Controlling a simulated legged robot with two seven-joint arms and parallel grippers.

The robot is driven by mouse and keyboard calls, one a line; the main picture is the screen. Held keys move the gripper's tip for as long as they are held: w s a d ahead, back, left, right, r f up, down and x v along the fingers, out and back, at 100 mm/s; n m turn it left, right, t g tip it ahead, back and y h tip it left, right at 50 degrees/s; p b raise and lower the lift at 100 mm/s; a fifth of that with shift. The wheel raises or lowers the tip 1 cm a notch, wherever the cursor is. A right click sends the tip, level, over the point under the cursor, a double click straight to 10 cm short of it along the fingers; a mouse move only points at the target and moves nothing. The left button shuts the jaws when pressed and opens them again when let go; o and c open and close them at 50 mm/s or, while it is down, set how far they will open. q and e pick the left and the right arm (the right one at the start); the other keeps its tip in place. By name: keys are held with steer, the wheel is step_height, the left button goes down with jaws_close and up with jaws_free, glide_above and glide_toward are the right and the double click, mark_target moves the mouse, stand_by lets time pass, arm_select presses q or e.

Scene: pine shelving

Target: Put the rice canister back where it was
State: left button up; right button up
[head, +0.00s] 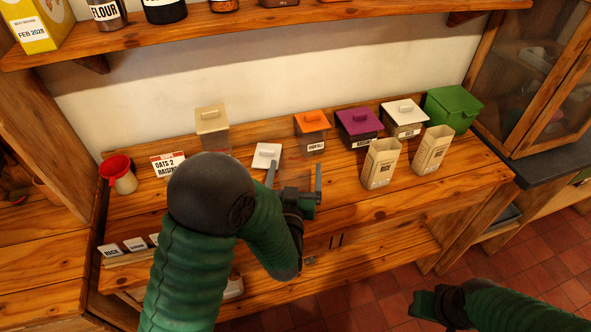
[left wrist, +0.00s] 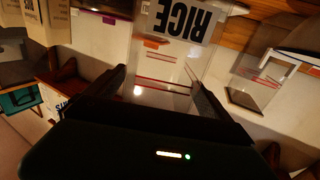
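The rice canister (left wrist: 172,62) is a clear box with a black-on-white RICE label, upside down in the left wrist view. It sits between the two fingers of my left gripper (left wrist: 160,80), which appear to be against its sides. In the head view my left gripper (head: 295,182) is over the front of the counter, and the canister's clear body shows only faintly between its fingers. Tags stand in a strip at the left, one reading RICE (head: 112,251). My right gripper (head: 435,305) is low at the right, apart from the shelving; its fingers are unclear.
A beige-lidded canister (head: 212,128), a white lid (head: 267,155), orange-lidded (head: 311,130) and purple-lidded (head: 359,125) canisters and a green box (head: 452,108) stand behind. Paper bags (head: 380,163) stand right. A red-topped cup (head: 119,173) is left. An upper shelf (head: 270,27) overhangs.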

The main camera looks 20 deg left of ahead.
mark_target(295, 185)
arm_select(q)
steer(key=v, duration=0.3)
steer(key=shift+s+d, duration=0.25)
steer(key=shift+d, duration=0.05)
steer(key=shift+s+d+r+p, duration=0.1)
steer(key=shift+s+r+p, duration=0.1)
steer(key=shift+s+p, duration=0.4)
steer(key=shift+s+d+r+p, duration=0.1)
steer(key=shift+s+r+p, duration=0.05)
steer(key=shift+s+p, duration=0.45)
steer(key=p+v, duration=0.2)
steer(key=p, duration=0.4)
steer(key=shift+s+r, duration=0.1)
steer(key=shift+s, duration=0.1)
step_height(295, 185, down, 5)
steer(key=g+h+p, duration=0.1)
steer(key=g+h, duration=0.2)
steer(key=g, duration=0.4)
steer(key=s+a+r+m+g, duration=0.1)
steer(key=s+a+g, duration=0.1)
steer(key=s+g, duration=0.2)
steer(key=s+a+r+m+g, duration=0.1)
steer(key=s+a+r+g, duration=0.1)
steer(key=s, duration=0.7)
steer(key=shift+s+a+g+h, duration=0.4)
steer(key=shift+a+g, duration=0.05)
steer(key=shift+g, duration=0.55)
